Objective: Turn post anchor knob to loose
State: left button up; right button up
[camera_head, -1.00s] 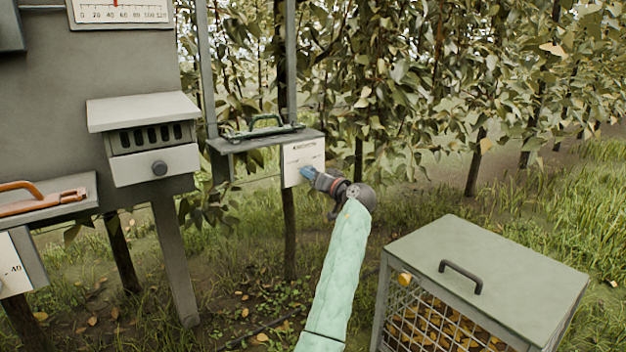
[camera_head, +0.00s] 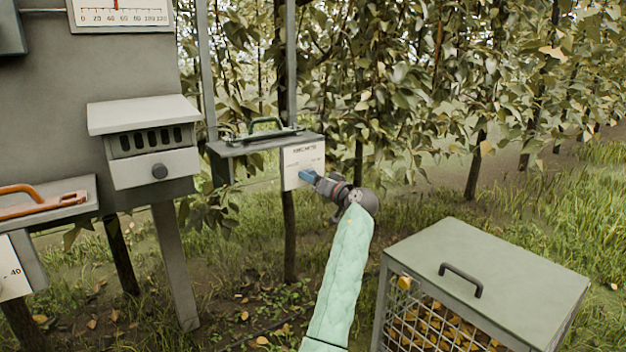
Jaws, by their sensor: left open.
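A white labelled panel (camera_head: 304,154) is on the front of a small grey box on a post, in the middle of the view. Its small lettering is too blurred to read surely. My left gripper (camera_head: 308,176), with blue at its tips, is at the lower part of this panel. It is open. I cannot make out the knob; the gripper covers that part of the panel. Whether the fingers touch or surround anything there, I cannot tell. My right gripper is not in view.
An orange-handled tool (camera_head: 40,203) lies on a ledge further left. A lidded crate (camera_head: 520,285) with mesh stands at the lower right. Leafy trees fill the back.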

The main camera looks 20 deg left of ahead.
pick_arm(q)
jog(key=p+v, duration=0.1)
jog(key=v, duration=0.6)
